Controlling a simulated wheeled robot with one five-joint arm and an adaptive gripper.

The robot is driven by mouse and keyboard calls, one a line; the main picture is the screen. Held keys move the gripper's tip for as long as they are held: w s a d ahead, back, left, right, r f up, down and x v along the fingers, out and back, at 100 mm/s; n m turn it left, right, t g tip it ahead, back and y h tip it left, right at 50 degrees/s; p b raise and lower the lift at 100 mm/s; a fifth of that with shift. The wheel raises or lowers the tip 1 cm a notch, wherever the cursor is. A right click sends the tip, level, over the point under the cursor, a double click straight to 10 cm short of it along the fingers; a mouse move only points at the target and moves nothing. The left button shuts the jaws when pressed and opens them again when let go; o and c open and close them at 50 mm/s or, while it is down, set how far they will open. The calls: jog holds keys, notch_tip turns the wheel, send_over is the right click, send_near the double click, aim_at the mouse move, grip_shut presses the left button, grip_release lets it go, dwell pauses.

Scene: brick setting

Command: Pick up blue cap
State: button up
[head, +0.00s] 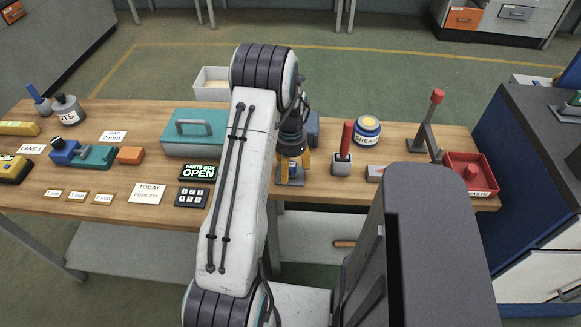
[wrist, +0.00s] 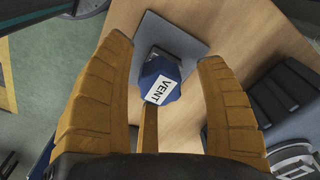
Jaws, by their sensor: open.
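The blue cap (wrist: 161,78) has a white VENT label and is joined to a grey square plate (wrist: 190,42) on the wooden bench. It also shows small and partly hidden in the head view (head: 297,173). My gripper (head: 294,163) is above it with its orange fingers pointing down. In the wrist view my gripper (wrist: 164,52) is open, one finger on each side of the cap, with a visible gap on each side.
A red tray (head: 488,172) is at the bench's right end.

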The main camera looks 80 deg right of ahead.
jog(key=shift+c, duration=0.3)
jog(key=c, duration=1.2)
jog(key=shift+r, duration=0.1)
jog(key=shift+c, duration=0.2)
